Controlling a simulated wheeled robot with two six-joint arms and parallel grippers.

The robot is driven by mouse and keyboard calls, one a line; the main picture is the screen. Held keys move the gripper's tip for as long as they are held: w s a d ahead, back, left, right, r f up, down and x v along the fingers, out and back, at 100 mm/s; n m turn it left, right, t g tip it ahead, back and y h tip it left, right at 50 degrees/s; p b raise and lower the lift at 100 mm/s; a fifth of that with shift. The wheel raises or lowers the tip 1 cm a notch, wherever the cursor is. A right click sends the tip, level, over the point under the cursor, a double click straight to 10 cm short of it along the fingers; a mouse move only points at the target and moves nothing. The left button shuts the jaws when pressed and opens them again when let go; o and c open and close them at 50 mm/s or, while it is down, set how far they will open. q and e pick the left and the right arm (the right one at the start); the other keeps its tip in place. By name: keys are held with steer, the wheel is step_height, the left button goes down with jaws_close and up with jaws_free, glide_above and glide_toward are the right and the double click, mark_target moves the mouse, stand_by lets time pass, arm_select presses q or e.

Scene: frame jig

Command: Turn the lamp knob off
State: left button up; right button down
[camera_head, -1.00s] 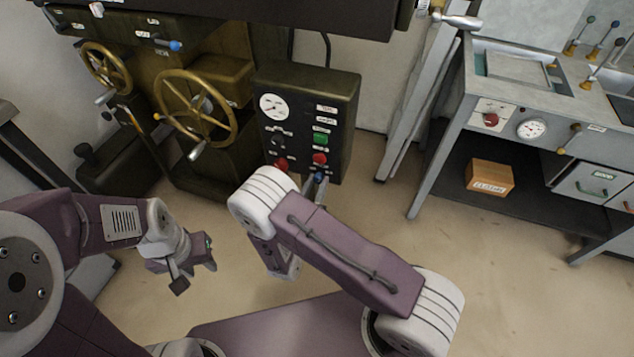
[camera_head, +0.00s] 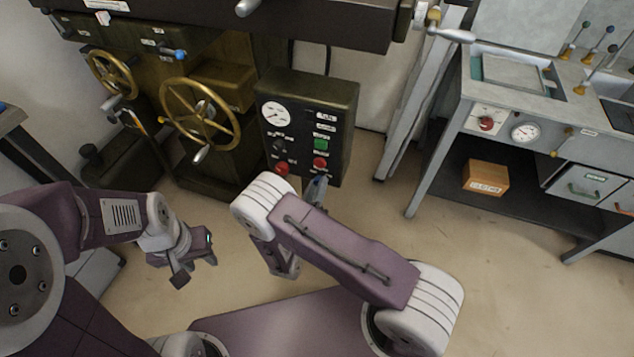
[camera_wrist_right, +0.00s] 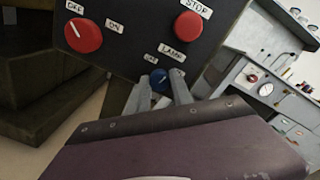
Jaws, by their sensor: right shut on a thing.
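The lamp knob (camera_wrist_right: 160,80) is small and blue, low on a dark control panel (camera_head: 348,104). In the right wrist view it sits between the two fingers of my right gripper (camera_wrist_right: 158,92), which is shut on it. Labels reading LAMP and ON are beside it; its pointer is a pale line, roughly upright in that view. In the head view my right gripper (camera_head: 316,188) reaches the panel's lower edge, and my arm and fingers mostly hide the knob. My left gripper (camera_head: 197,268) hangs open and empty over the floor at the left.
On the same panel are a red OFF/ON knob (camera_wrist_right: 83,35), a red STOP button (camera_wrist_right: 188,25), a green button (camera_head: 321,144) and a gauge (camera_head: 275,114). Brass handwheels (camera_head: 232,132) stand left of it. A grey bench (camera_head: 455,125) is at right; floor between is clear.

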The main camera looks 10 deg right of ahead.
steer(key=shift+n+p, duration=1.65)
steer(key=shift+n, duration=4.05)
steer(key=c, duration=1.1)
jaws_free()
steer(key=v, duration=0.9)
steer(key=shift+a+p, duration=0.15)
steer(key=shift+p, duration=0.25)
